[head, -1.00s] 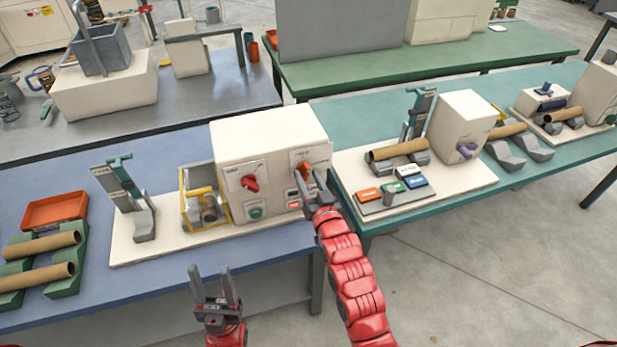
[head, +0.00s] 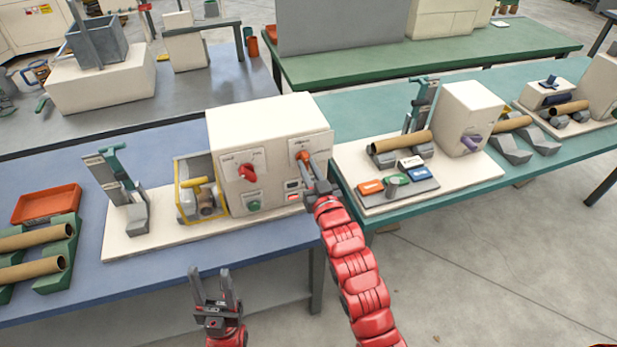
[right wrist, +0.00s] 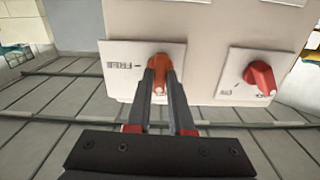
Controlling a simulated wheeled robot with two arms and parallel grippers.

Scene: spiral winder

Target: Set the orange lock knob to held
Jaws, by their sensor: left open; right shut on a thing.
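The orange lock knob (head: 302,157) is on the upper right of the front panel of a cream machine box (head: 230,150). My left gripper (head: 213,277) is open and empty in front of the blue table.
Below the knobs are a green button (head: 253,206) and a red button (head: 294,197). A yellow-framed guard (head: 200,190) stands left of the box. A second station with coloured buttons (head: 398,180) is to the right. The floor in front is clear.

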